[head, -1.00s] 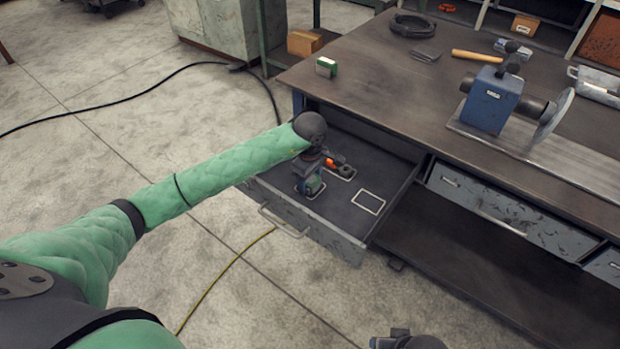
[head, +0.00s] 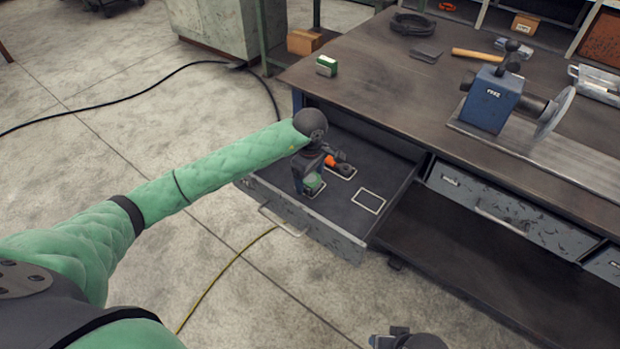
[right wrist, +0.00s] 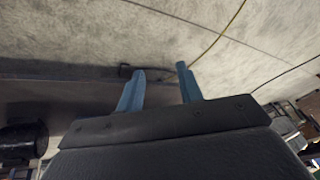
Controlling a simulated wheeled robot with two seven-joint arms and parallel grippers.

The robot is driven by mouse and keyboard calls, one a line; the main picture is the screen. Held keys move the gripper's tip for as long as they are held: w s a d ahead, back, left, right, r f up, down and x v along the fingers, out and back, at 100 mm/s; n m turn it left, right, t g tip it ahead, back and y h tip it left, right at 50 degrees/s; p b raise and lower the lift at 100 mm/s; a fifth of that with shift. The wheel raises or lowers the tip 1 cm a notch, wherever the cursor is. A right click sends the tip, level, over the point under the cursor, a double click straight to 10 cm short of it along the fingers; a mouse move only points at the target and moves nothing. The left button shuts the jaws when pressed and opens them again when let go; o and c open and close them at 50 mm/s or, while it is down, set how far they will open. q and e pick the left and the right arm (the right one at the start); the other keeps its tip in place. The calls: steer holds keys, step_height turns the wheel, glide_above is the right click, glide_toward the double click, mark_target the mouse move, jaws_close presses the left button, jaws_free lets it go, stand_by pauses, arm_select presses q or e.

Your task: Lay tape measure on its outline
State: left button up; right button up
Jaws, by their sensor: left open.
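The open drawer (head: 352,240) holds pale rectangular outlines. A small green thing (head: 314,182), seemingly the tape measure, is at the left outline (head: 318,195); I cannot tell whether it rests fully inside the lines. My left gripper (head: 308,186) is open, pointing down right at the green thing, and its fingers partly hide it. An orange and dark thing (head: 333,162) lies at the rear outline (head: 351,178), partly behind the gripper. The right outline (head: 368,201) is empty. My right gripper (right wrist: 160,88) is open and empty in the right wrist view, outside the drawer.
The workbench (head: 400,95) stands above and behind the drawer. It carries a green and white box (head: 326,66), a hammer (head: 477,55) and a blue machine (head: 490,100). A closed drawer (head: 500,210) is to the right. A yellow cable (head: 222,275) lies on the floor.

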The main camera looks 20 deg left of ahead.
mark_target(310, 178)
arm_select(q)
step_height(310, 178, up, 11)
steer(key=b, duration=0.2)
arm_select(e)
steer(key=shift+t+y, duration=0.4)
steer(key=a+f, duration=0.2)
steer(key=f, duration=0.1)
steer(key=w+a+f, duration=0.1)
steer(key=shift+a+f, duration=0.1)
steer(key=shift+f, duration=0.2)
steer(key=shift+r, duration=0.1)
